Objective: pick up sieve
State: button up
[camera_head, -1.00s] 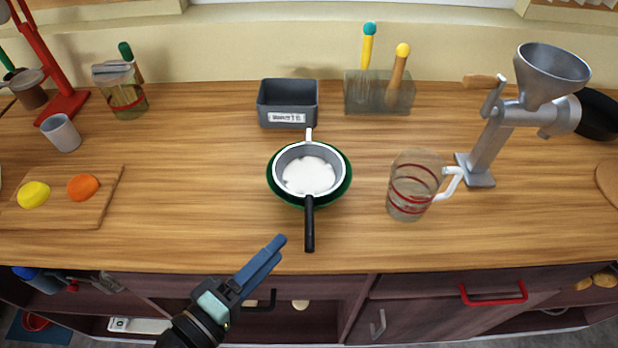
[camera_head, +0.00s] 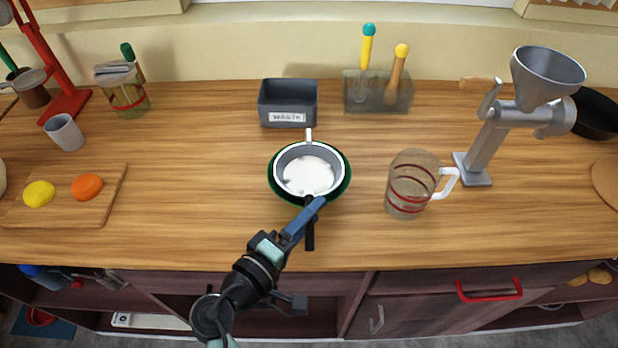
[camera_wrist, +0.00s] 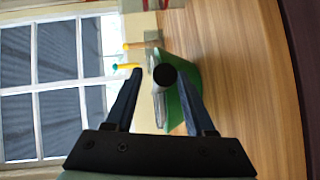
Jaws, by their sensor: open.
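The sieve (camera_head: 307,171) has a round metal bowl with a light inside and a black handle (camera_head: 309,236) pointing toward the counter's front edge. It rests in or on a dark green round dish (camera_head: 345,190), which shows as a green shape in the wrist view (camera_wrist: 178,95). My gripper (camera_head: 318,203) is at the handle near the bowl. In the wrist view its two blue fingers (camera_wrist: 165,100) are apart, with the round black handle end (camera_wrist: 164,76) between them in the picture. I cannot tell whether either finger touches it.
A glass jug (camera_head: 410,185) with red bands stands to the right, before a metal grinder (camera_head: 485,150). A grey waste bin (camera_head: 288,103) stands behind the sieve. A cutting board (camera_head: 75,212) with a lemon and an orange lies left. The counter between board and sieve is clear.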

grip_shut()
jog(key=shift+r, duration=0.15)
notch_tip(320, 180, up, 10)
jog(key=shift+f+p, duration=0.1)
jog(key=shift+p, duration=0.2)
dwell(0.4)
